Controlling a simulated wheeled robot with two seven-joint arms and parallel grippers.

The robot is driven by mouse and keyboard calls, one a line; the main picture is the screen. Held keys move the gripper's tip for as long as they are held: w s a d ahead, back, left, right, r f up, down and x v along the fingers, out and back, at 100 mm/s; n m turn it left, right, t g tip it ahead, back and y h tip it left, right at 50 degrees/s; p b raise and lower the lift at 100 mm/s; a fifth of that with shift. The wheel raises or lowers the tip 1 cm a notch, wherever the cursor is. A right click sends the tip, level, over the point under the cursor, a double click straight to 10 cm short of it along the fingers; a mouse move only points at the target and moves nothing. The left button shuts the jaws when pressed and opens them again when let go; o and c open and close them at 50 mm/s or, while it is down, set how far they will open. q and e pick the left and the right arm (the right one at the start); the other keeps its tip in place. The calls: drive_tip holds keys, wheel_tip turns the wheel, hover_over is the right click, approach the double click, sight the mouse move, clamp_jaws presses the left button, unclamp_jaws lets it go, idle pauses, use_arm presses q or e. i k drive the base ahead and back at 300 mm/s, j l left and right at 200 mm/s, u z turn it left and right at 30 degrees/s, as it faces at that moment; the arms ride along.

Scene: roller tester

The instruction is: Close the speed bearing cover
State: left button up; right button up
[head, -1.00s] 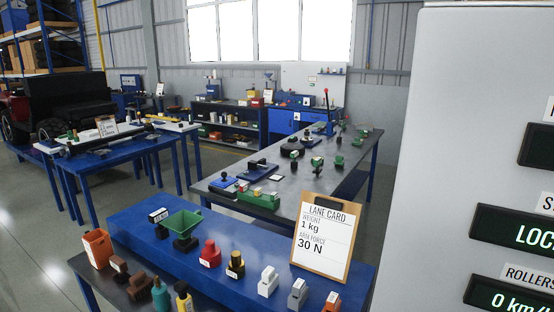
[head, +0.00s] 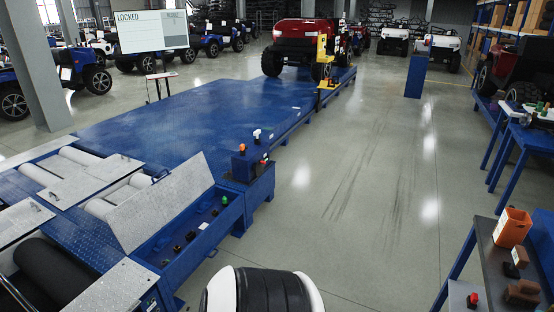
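A grey tread-plate cover (head: 165,200) stands raised and tilted at the near right edge of the roller tester (head: 190,115). It leans over an open blue trough (head: 222,222), and I take it for the speed bearing cover, though no label on it can be read. Small dark parts and a green knob (head: 224,200) show inside the trough. Rollers (head: 75,157) lie between flat plates left of the cover. Neither of my grippers is in view.
A blue box with small knobs (head: 255,165) stands behind the trough. A red vehicle (head: 301,45) stands at the tester's far end, beside a yellow post (head: 321,58). Clear floor lies right of the tester. A bench with an orange bin (head: 513,227) is at right.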

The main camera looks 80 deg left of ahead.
sight(137, 217)
drive_tip(key=u, duration=3.55)
drive_tip(key=i+u, duration=0.15)
drive_tip(key=u, duration=0.6)
drive_tip(key=i+l+u, duration=0.5)
drive_tip(key=l, duration=0.15)
drive_tip(key=i+l+u, duration=0.25)
drive_tip(key=l, duration=0.15)
drive_tip(key=i+l+u, duration=0.1)
drive_tip(key=l+u, duration=0.15)
drive_tip(key=l, duration=0.2)
